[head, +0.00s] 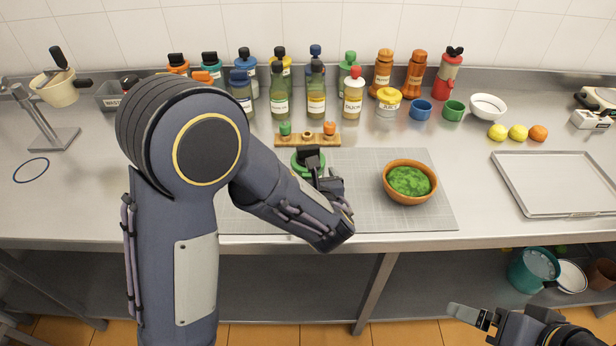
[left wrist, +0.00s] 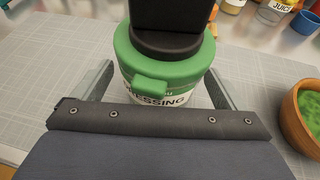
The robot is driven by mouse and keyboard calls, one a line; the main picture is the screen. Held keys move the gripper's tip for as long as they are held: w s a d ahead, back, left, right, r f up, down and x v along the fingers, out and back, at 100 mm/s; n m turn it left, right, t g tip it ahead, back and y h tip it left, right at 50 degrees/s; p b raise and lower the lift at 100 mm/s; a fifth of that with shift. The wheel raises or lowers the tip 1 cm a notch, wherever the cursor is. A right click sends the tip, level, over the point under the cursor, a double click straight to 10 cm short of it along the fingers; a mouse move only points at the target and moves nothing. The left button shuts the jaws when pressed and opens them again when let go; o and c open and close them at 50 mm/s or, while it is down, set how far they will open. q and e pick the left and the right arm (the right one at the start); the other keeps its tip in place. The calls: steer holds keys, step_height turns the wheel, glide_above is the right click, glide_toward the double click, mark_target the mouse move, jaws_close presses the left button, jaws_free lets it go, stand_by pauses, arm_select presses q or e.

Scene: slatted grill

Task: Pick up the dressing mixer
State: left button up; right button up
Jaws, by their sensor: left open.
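The dressing mixer has a green lid with a spout, a black top and a white label reading "DRESSING". In the left wrist view the dressing mixer (left wrist: 180,60) stands upright between the two fingers of my left gripper (left wrist: 158,85). The fingers are apart, one on each side of it; I cannot tell whether they touch it. In the head view the dressing mixer (head: 297,164) is on the grey mat, partly hidden by my left gripper (head: 322,178). My right gripper (head: 472,317) is low at the right, off the counter's front; its jaw state is unclear.
A bowl of greens (head: 410,181) sits right of the mixer on the grey cutting mat (head: 436,218). A wooden rack (head: 292,140) with small shakers stands behind. Several bottles line the back wall. A metal tray (head: 555,185) is at the right. The counter between mat and tray is clear.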

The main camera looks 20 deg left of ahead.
arm_select(q)
steer(key=shift+x, duration=0.8)
steer(key=c, duration=1.3)
steer(key=shift+r, duration=0.1)
steer(key=shift+c, duration=0.8)
steer(key=shift+r, duration=0.1)
